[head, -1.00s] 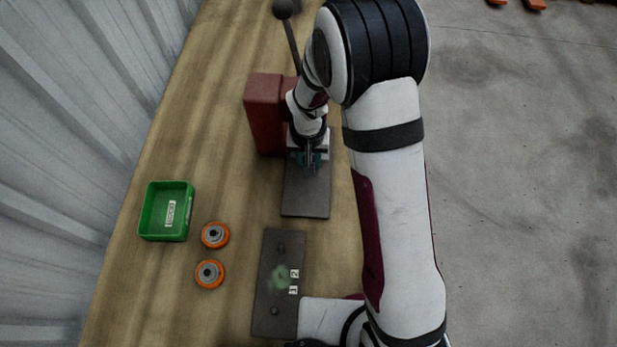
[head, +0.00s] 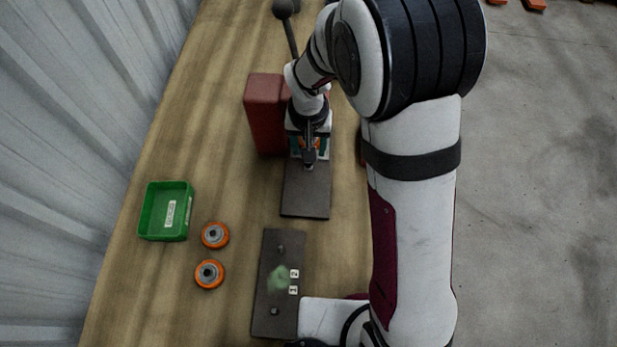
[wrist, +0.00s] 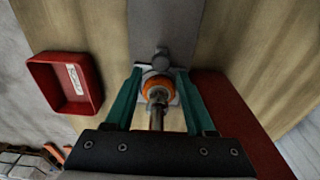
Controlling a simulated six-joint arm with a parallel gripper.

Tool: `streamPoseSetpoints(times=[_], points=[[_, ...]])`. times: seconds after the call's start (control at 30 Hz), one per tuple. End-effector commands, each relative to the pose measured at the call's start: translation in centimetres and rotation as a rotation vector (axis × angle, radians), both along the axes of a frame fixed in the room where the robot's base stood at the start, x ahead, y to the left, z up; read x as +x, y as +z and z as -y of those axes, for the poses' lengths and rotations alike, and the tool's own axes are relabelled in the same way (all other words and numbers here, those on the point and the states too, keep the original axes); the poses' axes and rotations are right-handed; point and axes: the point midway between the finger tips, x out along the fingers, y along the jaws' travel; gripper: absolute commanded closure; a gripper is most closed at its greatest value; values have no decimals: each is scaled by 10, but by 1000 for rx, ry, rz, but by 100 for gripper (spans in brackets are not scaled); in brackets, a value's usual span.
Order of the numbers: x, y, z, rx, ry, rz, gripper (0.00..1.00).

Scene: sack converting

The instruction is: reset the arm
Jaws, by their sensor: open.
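My gripper (head: 308,150) is at the red press (head: 265,112), above the far end of its grey base plate (head: 306,195). In the wrist view my gripper (wrist: 158,72) has its two teal fingers apart. An orange-rimmed wheel (wrist: 156,85) shows between and beyond the fingers, under a metal shaft (wrist: 157,112). I see no finger touching it. The wheel is mostly hidden in the head view. My arm is bent, its elbow high at the right of the bench.
A green tray (head: 148,212) and two orange wheels (head: 215,235) (head: 209,273) sit at the left. A dark plate (head: 268,318) with pegs and number tags lies nearer. The press lever (head: 291,38) rises behind. A red tray (wrist: 94,100) shows in the wrist view.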

Motion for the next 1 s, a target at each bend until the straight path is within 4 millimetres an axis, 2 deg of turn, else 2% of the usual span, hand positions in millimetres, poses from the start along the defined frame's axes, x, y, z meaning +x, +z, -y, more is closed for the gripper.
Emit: streamPoseSetpoints(times=[0.03, 0.4, 0.47, 0.53, 0.57, 0.63, 0.73, 0.8, 0.9, 1.0], points=[[8, 6, -2, 7, 3, 24, 45], [7, 6, -1, 7, 3, 22, 45], [4, 13, 3, 8, -10, 21, 45], [-8, 33, 17, 13, -49, 12, 45], [-17, 46, 26, 16, -77, 4, 45], [-52, 82, 53, 31, -163, -24, 45], [-117, 121, 83, 69, -287, -70, 45], [-161, 136, 93, 102, -359, -100, 45], [-207, 144, 96, 145, -433, -129, 45], [-230, 145, 95, 170, -468, -145, 45]])
